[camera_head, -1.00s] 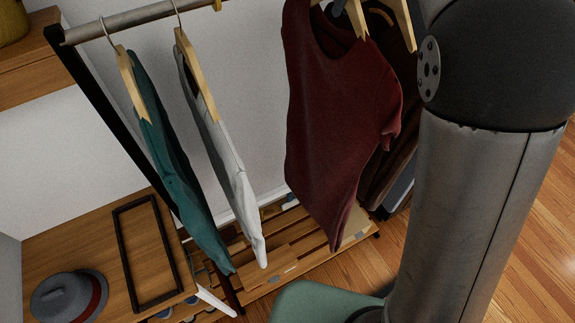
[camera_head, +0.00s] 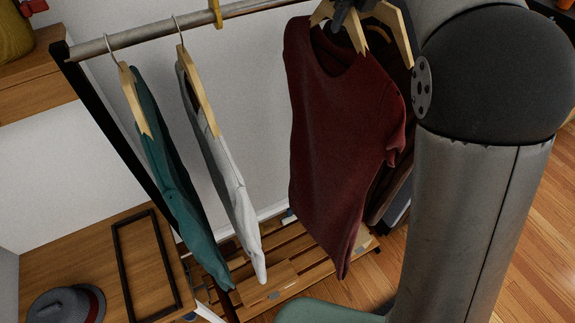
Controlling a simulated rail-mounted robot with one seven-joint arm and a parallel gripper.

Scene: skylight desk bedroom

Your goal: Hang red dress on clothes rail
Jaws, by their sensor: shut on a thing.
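The dark red dress (camera_head: 345,135) hangs from a wooden hanger (camera_head: 321,14) in the upper middle of the head view, its hem tilted a little to the right. My dark gripper (camera_head: 350,14) is at the hanger's top, at the upper picture edge. It is shut on the hanger; the fingertips and hook are not clear. The clothes rail (camera_head: 145,33) is a grey bar running from the upper left to the top edge. Whether the dress's hook touches the rail is out of view. A yellow marker (camera_head: 216,12) sits on the rail, left of the dress.
A teal garment (camera_head: 170,175) and a white garment (camera_head: 222,160) hang left on the rail. Brown clothes (camera_head: 388,190) hang behind the dress on the right. A slatted shelf (camera_head: 290,262) lies below. A hat (camera_head: 60,305) rests on a wooden surface at lower left.

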